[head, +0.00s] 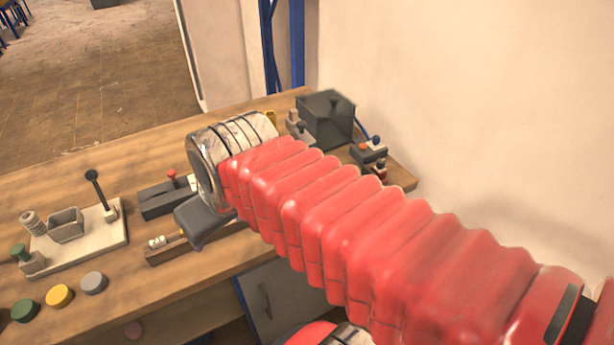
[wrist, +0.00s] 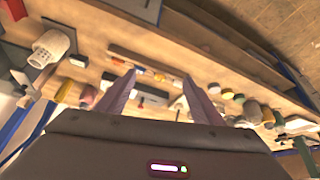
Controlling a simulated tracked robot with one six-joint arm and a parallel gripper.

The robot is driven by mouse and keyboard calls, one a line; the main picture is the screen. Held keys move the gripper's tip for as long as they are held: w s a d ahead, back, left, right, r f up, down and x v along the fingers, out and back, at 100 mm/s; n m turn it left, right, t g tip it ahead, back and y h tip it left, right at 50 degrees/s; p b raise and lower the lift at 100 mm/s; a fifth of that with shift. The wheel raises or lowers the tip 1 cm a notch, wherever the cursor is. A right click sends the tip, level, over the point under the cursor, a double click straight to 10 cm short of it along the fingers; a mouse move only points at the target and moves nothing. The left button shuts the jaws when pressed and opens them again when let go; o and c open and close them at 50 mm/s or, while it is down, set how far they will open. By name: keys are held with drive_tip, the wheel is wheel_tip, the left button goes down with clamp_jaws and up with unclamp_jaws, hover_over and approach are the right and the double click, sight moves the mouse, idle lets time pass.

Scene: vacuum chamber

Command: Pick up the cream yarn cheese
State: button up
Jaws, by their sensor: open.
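In the head view my gripper (head: 203,218) is over the table, partly hidden.
The wooden table (head: 120,160) carries a dark box (head: 326,118) at the back right. A pale tray (head: 85,243) with small fittings stands at the left. Green (head: 25,310), yellow (head: 59,295) and grey (head: 93,283) discs lie near the front edge. A wall stands at the right.

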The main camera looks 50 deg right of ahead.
drive_tip(key=o, duration=0.4)
drive_tip(key=w+d, duration=0.3)
drive_tip(key=d, duration=0.4)
drive_tip(key=shift+w+r+g, duration=0.3)
drive_tip(key=shift+w+r, duration=0.05)
drive_tip(key=shift+w, duration=0.05)
drive_tip(key=d+f+m, duration=0.1)
drive_tip(key=d+f, duration=0.1)
drive_tip(key=d, duration=2.3)
drive_tip(key=shift+w+d, duration=0.25)
drive_tip(key=shift+w, duration=0.15)
drive_tip(key=shift+f, duration=0.15)
drive_tip(key=x, duration=0.7)
drive_tip(key=shift+w+f, duration=0.2)
drive_tip(key=shift+f, duration=0.1)
drive_tip(key=shift+w+d+f, duration=0.1)
drive_tip(key=shift+w+f, duration=0.05)
drive_tip(key=shift+f, duration=0.15)
drive_tip(key=shift+f, duration=0.1)
drive_tip(key=shift+d+x, duration=0.1)
drive_tip(key=shift+x, duration=1.15)
drive_tip(key=shift+d+x, duration=0.15)
drive_tip(key=shift+x, duration=1.1)
